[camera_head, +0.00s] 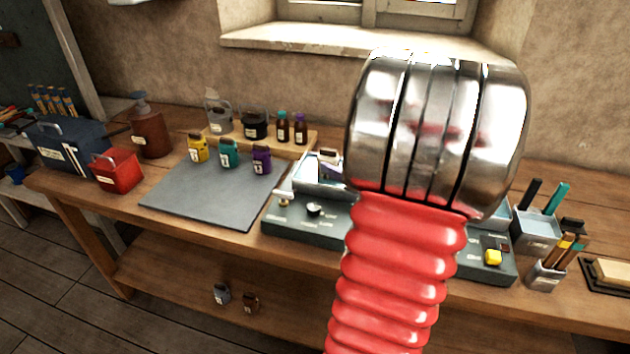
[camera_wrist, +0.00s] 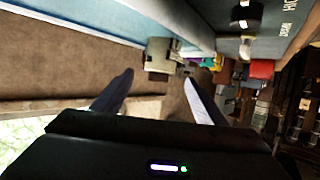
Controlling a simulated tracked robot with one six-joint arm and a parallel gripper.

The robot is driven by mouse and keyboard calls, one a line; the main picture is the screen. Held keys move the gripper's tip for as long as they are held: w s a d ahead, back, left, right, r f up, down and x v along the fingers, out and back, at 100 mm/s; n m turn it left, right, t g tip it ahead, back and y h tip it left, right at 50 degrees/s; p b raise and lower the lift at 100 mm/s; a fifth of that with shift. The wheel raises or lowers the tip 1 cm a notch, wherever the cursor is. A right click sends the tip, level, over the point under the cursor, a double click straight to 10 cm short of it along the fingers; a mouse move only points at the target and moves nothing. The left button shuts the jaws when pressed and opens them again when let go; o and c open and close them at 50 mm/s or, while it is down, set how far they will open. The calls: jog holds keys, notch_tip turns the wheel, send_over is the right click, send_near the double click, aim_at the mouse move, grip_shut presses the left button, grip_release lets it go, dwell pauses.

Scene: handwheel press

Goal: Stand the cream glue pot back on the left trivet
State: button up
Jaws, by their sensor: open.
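My gripper (camera_wrist: 159,76) shows in the wrist view, with two separate fingers and nothing held between them. It does not show in the head view, where my arm covers the right middle of the bench. I cannot make out a cream glue pot or a left trivet for certain in either view. A pale grey-beige blocky thing (camera_wrist: 160,54) shows beyond the fingertips in the wrist view; I cannot tell what it is.
A slate-grey mat (camera_head: 215,192) lies on the bench, with yellow (camera_head: 197,149), teal (camera_head: 229,153) and purple (camera_head: 262,159) pots along its back. A red box (camera_head: 117,170) stands left. A dark grey console (camera_head: 310,226) runs behind my arm. Tool holders (camera_head: 536,230) stand right.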

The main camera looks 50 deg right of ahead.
jog(key=w+a+r+g+h, duration=0.2)
jog(key=w+a+r, duration=0.4)
jog(key=w, duration=0.1)
jog(key=a+r+g, duration=0.2)
jog(key=a+r, duration=0.1)
jog(key=a, duration=0.9)
jog(key=s+a+f+n+g+y, duration=0.1)
jog(key=s+a, duration=0.5)
jog(key=a, duration=0.8)
jog(key=s+a+f+n+g+y, duration=0.2)
jog(key=s+a+y, duration=0.4)
jog(key=a, duration=0.8)
jog(key=shift+s+f+n, duration=0.35)
jog(key=shift+s+n, duration=0.1)
jog(key=shift+n, duration=0.15)
